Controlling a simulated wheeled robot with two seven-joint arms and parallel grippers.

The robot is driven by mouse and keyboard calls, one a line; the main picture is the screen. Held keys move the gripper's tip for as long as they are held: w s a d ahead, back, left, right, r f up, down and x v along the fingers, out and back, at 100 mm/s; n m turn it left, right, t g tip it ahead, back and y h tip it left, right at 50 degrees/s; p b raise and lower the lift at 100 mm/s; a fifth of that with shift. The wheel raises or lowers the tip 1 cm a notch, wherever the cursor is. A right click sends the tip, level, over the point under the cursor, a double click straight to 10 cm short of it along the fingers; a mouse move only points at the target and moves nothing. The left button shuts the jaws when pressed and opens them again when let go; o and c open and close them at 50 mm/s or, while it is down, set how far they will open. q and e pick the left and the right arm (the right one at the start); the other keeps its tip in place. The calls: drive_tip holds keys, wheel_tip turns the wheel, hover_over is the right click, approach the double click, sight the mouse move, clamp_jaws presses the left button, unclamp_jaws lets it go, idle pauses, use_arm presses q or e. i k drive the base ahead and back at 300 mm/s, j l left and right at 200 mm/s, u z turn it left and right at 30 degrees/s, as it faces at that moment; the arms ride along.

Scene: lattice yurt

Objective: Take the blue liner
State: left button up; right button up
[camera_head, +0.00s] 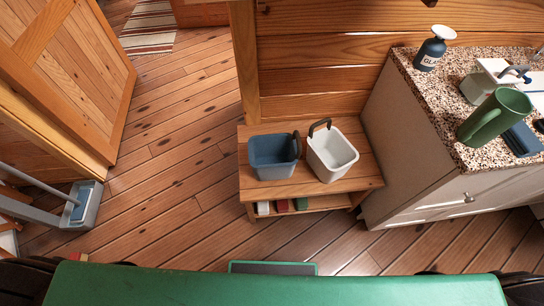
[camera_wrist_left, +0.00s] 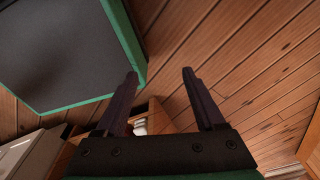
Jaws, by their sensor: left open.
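The blue liner (camera_head: 273,157) is a grey-blue open bin with a dark handle at its right side. It stands upright on a low wooden bench (camera_head: 222,190) in the head view, close beside a white bin (camera_head: 331,154) with a dark handle. My left gripper (camera_wrist_left: 160,76) shows in the left wrist view, open, with nothing between its fingers. It points at the plank floor, and the blue liner cannot be made out in that view. No gripper shows in the head view, so my right gripper is out of sight.
A speckled counter (camera_head: 400,62) at the right carries a dark bottle (camera_head: 430,52), a green pitcher (camera_head: 496,118) and a sink. A grey mop bucket (camera_head: 82,206) stands by the open wooden door (camera_head: 75,60) at the left. The plank floor (camera_head: 175,140) between is clear.

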sight(273, 156)
drive_tip(key=z, duration=0.75)
drive_tip(key=k+j+z, duration=0.65)
drive_tip(key=j+z, duration=0.2)
